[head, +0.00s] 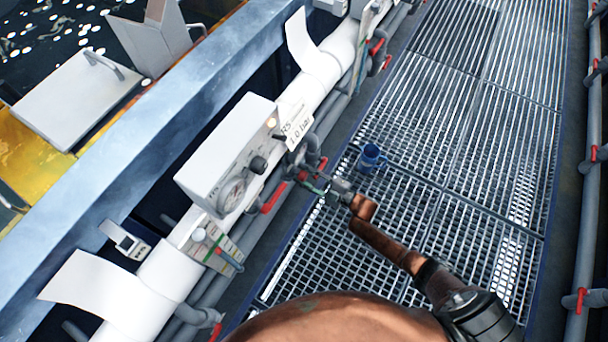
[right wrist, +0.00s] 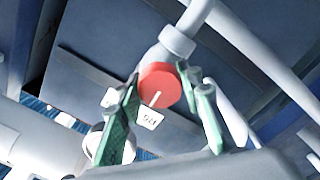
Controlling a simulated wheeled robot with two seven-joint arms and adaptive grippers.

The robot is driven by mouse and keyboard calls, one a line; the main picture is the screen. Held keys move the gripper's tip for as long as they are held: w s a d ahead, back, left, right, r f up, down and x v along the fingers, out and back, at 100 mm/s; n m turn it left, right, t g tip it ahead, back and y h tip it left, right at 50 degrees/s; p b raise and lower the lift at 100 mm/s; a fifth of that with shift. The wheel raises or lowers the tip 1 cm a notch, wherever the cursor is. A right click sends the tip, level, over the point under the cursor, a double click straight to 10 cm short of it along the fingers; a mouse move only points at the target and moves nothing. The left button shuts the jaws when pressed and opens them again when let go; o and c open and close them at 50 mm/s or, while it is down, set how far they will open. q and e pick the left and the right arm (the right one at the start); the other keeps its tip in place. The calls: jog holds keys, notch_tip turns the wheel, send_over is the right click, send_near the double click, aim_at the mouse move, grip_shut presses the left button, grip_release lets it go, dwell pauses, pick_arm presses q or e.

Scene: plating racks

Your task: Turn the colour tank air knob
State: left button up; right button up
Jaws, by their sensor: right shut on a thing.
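A red round knob (right wrist: 158,86) with a white line on its face sits at the end of a grey pipe fitting in the right wrist view. My right gripper (right wrist: 163,92) has its green fingers on either side of this knob, shut on it. In the head view my right gripper (head: 312,184) reaches in from the lower right to the pipes beside a white box. The knob (head: 302,176) is small there and partly hidden. A small white label (right wrist: 149,118) is by the knob; its text is unclear. My left gripper is not in view.
The white box (head: 215,150) carries a gauge and a black knob (head: 258,164). A white sign (head: 298,126) hangs above. Other red valve handles (head: 272,200) line the pipes close by. A blue mug (head: 371,157) stands on the grating walkway (head: 455,150), otherwise mostly clear.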

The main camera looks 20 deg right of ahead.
jog(key=shift+w+d+m, duration=0.1)
jog(key=shift+d+m, duration=0.05)
jog(key=shift+m, duration=0.25)
jog(key=o, duration=1.2)
jog(key=shift+c, duration=0.2)
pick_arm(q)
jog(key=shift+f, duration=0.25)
pick_arm(e)
jog(key=v, duration=1.2)
